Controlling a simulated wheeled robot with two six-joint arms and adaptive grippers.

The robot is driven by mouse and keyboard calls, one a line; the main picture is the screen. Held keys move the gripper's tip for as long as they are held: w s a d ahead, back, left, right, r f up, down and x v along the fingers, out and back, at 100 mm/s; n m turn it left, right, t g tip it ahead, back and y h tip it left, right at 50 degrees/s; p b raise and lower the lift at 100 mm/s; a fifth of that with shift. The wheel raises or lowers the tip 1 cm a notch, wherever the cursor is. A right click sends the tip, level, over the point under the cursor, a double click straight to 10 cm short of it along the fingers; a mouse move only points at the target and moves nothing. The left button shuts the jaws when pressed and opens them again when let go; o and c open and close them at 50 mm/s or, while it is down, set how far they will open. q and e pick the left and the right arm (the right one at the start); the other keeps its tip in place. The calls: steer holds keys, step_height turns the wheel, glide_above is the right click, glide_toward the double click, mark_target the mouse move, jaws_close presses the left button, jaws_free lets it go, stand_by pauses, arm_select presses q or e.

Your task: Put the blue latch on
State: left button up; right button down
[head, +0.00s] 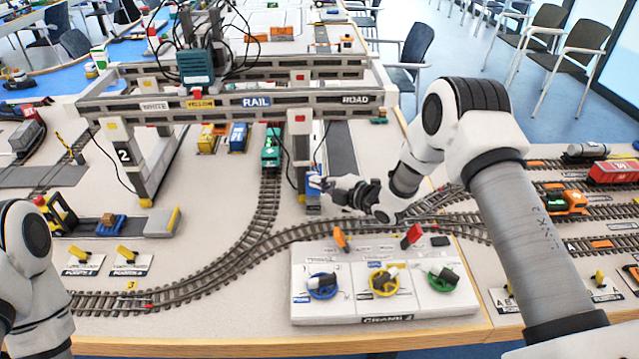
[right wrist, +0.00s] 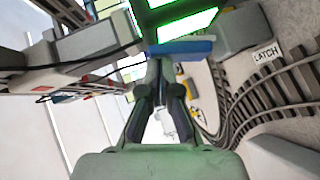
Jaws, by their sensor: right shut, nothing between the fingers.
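The blue latch (head: 313,184) is a small blue piece at the foot of the gantry crane's near right leg (head: 301,150). In the right wrist view it is a flat blue bar (right wrist: 182,47) just beyond my fingertips. My right gripper (head: 330,184) is shut and empty, with its tips pointing at the latch from the right. In the right wrist view its fingertips (right wrist: 160,68) end against or just short of the blue bar; I cannot tell if they touch. A LATCH label (right wrist: 265,53) lies beside it. My left arm shows at the lower left, its gripper out of view.
A control panel (head: 384,305) marked CRANE 2, with blue, yellow and green knobs, stands in front of my right gripper. Curved track (head: 225,262) runs left of it. A green wagon (head: 271,148) stands on the track under the gantry (head: 250,118). Cables hang near the crane leg.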

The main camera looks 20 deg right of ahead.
mark_target(308, 170)
steer(key=shift+w+d+r+g, duration=0.1)
steer(key=shift+w+g, duration=0.2)
steer(key=shift+w, duration=0.05)
steer(key=shift+w+d+b, duration=0.2)
steer(key=shift+w+b, duration=0.6)
steer(key=shift+b, duration=0.15)
steer(key=shift+w+d+b, duration=0.15)
steer(key=shift+w+b, duration=0.2)
steer(key=shift+w, duration=0.05)
steer(key=shift+r, duration=0.2)
